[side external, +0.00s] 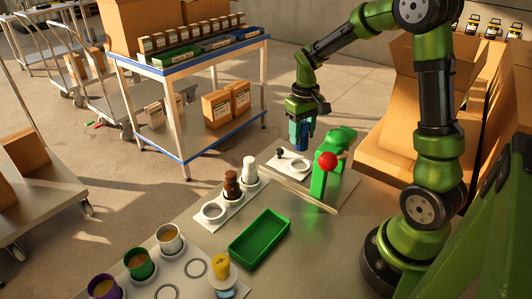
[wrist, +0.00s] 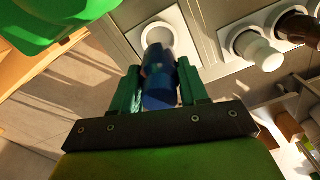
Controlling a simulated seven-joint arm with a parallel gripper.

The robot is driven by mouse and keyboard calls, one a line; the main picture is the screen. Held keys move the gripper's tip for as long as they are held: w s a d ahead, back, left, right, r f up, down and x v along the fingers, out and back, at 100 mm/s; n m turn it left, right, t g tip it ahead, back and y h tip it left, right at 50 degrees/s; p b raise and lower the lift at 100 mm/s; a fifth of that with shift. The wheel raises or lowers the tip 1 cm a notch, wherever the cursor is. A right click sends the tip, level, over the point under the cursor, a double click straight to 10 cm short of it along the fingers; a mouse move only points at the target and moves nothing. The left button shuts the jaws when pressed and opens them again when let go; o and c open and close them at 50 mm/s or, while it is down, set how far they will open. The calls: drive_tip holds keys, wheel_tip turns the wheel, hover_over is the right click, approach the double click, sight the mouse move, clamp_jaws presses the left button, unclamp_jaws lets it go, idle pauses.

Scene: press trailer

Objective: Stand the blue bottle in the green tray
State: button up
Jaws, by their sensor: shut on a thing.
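My gripper (side external: 301,122) is shut on the blue bottle (side external: 297,137), beside the green press and over or near a white plate with a ring. In the wrist view the blue bottle (wrist: 160,88) sits between the two green fingers of my gripper (wrist: 160,85). Its far end points toward a white ring (wrist: 158,34); whether it touches the plate I cannot tell. The green tray (side external: 286,226) lies on the metal table, nearer the camera and left of my gripper. It looks empty.
The green press (side external: 327,178) with a red knob (side external: 327,160) stands close right of the bottle. A white holder (side external: 230,207) with a brown bottle (side external: 231,186) and a white bottle (side external: 250,168) stands between. Several cups and a yellow-topped item (side external: 220,266) stand at the front left.

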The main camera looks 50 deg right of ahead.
drive_tip(key=shift+w+a+r, duration=0.1)
drive_tip(key=shift+a+r, duration=0.05)
drive_tip(key=shift+r, duration=0.45)
drive_tip(key=shift+w+a+r, duration=0.1)
drive_tip(key=shift+a+r, duration=0.05)
drive_tip(key=shift+r, duration=0.45)
drive_tip(key=s+a+n, duration=0.3)
drive_tip(key=a+n, duration=0.8)
drive_tip(key=a, duration=0.2)
drive_tip(key=s+a+n, duration=0.3)
drive_tip(key=a+n, duration=0.9)
drive_tip(key=a, duration=0.1)
drive_tip(key=f+n, duration=0.1)
drive_tip(key=f, duration=0.2)
drive_tip(key=f+n, duration=0.1)
drive_tip(key=f, duration=0.3)
drive_tip(key=s+f+n, duration=0.1)
drive_tip(key=f+n, duration=0.1)
drive_tip(key=f, duration=0.1)
drive_tip(key=shift+a+f, duration=0.1)
drive_tip(key=shift+f, duration=0.1)
